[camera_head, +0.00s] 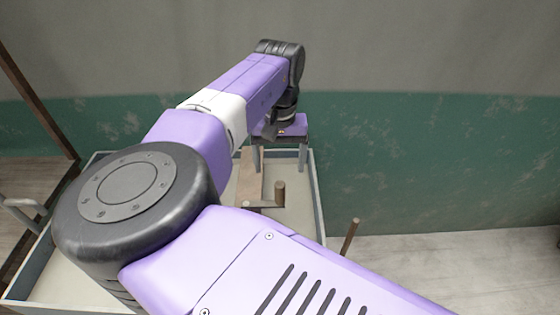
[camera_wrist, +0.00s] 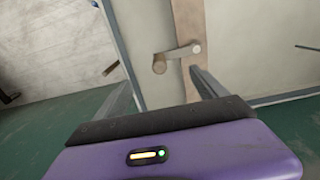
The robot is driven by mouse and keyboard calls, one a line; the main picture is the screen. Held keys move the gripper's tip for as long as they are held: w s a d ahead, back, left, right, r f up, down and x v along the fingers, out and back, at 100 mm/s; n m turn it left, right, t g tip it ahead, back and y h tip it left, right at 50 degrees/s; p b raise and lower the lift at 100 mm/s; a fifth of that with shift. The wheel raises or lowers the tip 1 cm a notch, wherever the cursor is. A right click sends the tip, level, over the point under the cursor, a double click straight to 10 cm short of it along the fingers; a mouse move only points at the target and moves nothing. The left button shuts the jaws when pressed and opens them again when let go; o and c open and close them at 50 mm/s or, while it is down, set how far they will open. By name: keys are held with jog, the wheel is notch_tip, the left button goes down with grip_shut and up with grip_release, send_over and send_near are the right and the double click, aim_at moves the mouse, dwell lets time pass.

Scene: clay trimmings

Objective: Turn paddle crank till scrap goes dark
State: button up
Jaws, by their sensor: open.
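The paddle crank (camera_head: 264,204) is a short arm with an upright round brown handle at one end, by a wooden board (camera_head: 250,172) that spans a pale tub (camera_head: 318,200). In the wrist view the crank (camera_wrist: 178,53) has a round knob at each end and lies just ahead of the jaws. My gripper (camera_head: 279,165) is open and empty above the tub, its two fingers pointing down behind the crank in the head view. It also shows in the wrist view (camera_wrist: 162,82). The tub's visible inside is pale; I cannot tell scrap from tub floor. My arm hides much of the tub.
A brown peg (camera_head: 350,237) leans up outside the tub's right wall. A grey metal handle (camera_head: 22,207) and a dark wooden frame (camera_head: 38,100) stand at the left. A green and grey wall (camera_head: 420,140) is behind.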

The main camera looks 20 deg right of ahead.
aim_at(280, 184)
notch_tip(280, 184, down, 5)
jog(key=b, duration=0.4)
jog(key=shift+f, duration=0.1)
jog(key=shift+f+b, duration=0.55)
jog(key=shift+f, duration=1.8)
jog(key=c, duration=1.6)
jog(key=shift+o, duration=0.2)
jog(key=shift+w+d, duration=0.2)
jog(key=shift+w, duration=0.8)
jog(key=shift+w+d, duration=0.15)
jog(key=shift+w, duration=0.85)
